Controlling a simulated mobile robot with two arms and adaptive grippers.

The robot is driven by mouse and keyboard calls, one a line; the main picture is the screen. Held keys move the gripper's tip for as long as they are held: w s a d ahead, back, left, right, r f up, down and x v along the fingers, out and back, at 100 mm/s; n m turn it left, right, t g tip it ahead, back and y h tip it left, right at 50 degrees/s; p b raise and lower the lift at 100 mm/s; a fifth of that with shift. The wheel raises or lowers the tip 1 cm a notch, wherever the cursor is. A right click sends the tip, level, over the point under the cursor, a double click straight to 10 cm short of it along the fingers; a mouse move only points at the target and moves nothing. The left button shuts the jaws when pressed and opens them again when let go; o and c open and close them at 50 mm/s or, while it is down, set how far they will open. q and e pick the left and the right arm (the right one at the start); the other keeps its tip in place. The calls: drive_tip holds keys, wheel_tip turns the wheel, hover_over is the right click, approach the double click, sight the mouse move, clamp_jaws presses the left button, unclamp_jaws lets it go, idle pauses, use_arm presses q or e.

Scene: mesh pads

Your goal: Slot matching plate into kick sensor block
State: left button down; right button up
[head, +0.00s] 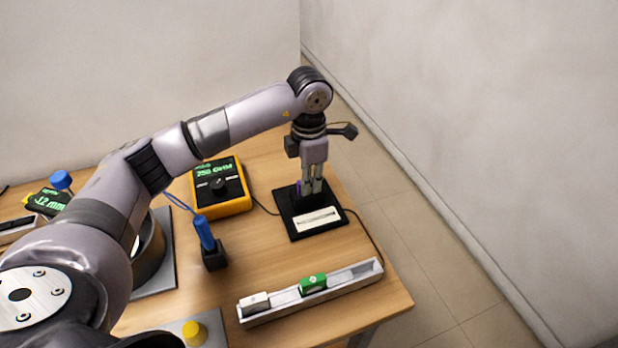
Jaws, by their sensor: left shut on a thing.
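My left gripper (312,190) points down over the black block (312,201) at the back right of the table. It is shut on a plate that the fingers mostly hide. A small purple patch (299,187) beside the fingers appears to be part of that plate. The block stands on a black base (293,227) with a white label (317,219) on its front part. The plate's lower end is at the block's top; I cannot tell how far it is in. My right gripper is not in view.
A pale tray (345,279) in front holds a white plate (255,302) and a green plate (312,284). A yellow meter (236,208) reading 250 OHM and a blue-handled probe in a black holder (215,259) stand left. A cable runs along the table's right edge.

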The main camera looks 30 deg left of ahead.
use_arm(q)
drive_tip(key=shift+f, duration=0.15)
drive_tip(key=c, duration=1.6)
unclamp_jaws()
drive_tip(key=shift+r, duration=0.35)
wheel_tip(320, 180, up, 12)
drive_tip(key=b, duration=0.1)
